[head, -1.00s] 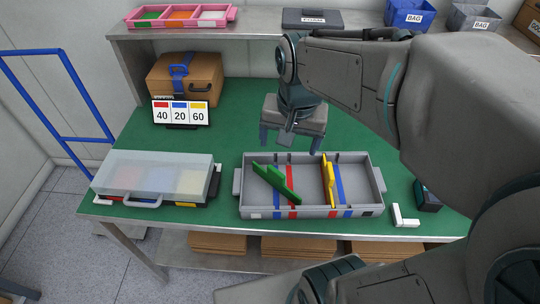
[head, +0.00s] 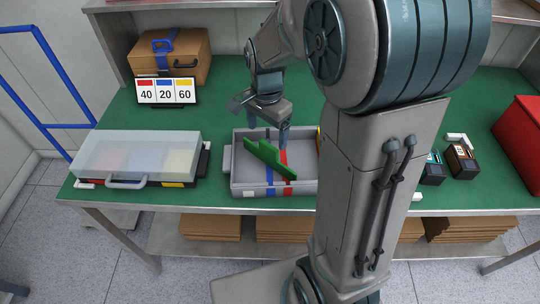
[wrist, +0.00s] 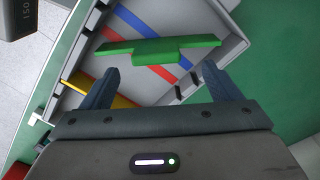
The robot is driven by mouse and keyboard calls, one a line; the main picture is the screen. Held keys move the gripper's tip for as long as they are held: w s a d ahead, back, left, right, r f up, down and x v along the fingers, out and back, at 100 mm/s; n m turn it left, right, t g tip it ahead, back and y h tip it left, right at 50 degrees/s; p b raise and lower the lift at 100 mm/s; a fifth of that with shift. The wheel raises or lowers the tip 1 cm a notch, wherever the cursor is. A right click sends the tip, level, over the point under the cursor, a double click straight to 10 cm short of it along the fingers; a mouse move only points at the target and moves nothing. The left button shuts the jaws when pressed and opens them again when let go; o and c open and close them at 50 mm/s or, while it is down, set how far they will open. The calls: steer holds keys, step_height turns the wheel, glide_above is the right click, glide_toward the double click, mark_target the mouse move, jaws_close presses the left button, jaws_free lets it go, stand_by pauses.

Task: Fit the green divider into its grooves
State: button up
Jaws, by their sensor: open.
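The green divider (head: 268,158) lies tilted across the left part of the grey tray (head: 234,174), slanting over the blue and red stripes. In the wrist view the divider (wrist: 160,48) spans above the tray floor with its tab towards me. My gripper (head: 269,130) is above the tray's back side, open and empty. In the wrist view its two blue fingers (wrist: 158,78) point at the divider, one on each side of its tab, apart from it.
A lidded clear case (head: 140,157) stands left of the tray. A sign reading 40, 20, 60 (head: 166,91) and a brown case (head: 170,58) stand behind. Small dark boxes (head: 461,160) and a red bin (head: 520,135) are at the right.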

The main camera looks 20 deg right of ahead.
mark_target(268, 145)
steer(key=shift+s+f, duration=0.15)
steer(key=shift+f, duration=1.45)
steer(key=shift+s+f, duration=0.1)
steer(key=shift+f, duration=1.45)
steer(key=c, duration=1.2)
steer(key=shift+r, duration=0.15)
